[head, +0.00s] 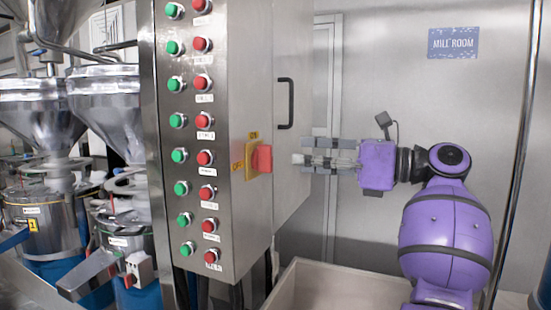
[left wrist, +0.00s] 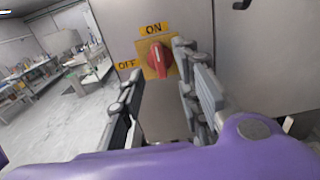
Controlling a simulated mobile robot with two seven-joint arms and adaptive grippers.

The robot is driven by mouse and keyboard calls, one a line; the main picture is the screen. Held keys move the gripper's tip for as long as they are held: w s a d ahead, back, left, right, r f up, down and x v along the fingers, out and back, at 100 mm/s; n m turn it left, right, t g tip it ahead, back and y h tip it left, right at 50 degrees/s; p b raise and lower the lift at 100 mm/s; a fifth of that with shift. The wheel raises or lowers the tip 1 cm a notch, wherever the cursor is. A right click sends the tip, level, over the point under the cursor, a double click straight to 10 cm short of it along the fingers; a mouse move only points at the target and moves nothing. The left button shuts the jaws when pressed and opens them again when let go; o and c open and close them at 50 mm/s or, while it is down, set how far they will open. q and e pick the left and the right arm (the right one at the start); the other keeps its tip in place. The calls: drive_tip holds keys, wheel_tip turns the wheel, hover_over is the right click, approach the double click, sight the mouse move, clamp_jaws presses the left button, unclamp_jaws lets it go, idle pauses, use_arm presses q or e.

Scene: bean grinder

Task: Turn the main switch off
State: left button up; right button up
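The main switch (head: 262,158) is a red knob on a yellow plate on the side of the steel cabinet. In the left wrist view the red knob (left wrist: 159,60) stands nearly upright, towards the ON label (left wrist: 153,29). The OFF label (left wrist: 126,65) is to its left. My left gripper (head: 299,160) is level with the knob and faces it, with a gap between. In the left wrist view its fingers are apart with nothing held, and the knob shows between their tips. My right gripper is not in view.
The cabinet front (head: 195,140) carries rows of green and red buttons. A black door handle (head: 286,103) sticks out above the switch. A pale bin (head: 300,285) stands below my gripper. Steel hoppers (head: 105,100) are at the left.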

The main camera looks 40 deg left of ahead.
sight(272, 155)
use_arm(q)
drive_tip(key=p+x, duration=0.1)
drive_tip(key=x, duration=0.6)
drive_tip(key=shift+s+a+p, duration=0.2)
drive_tip(key=shift+a+p, duration=0.15)
drive_tip(key=shift+c, duration=0.5)
clamp_jaws()
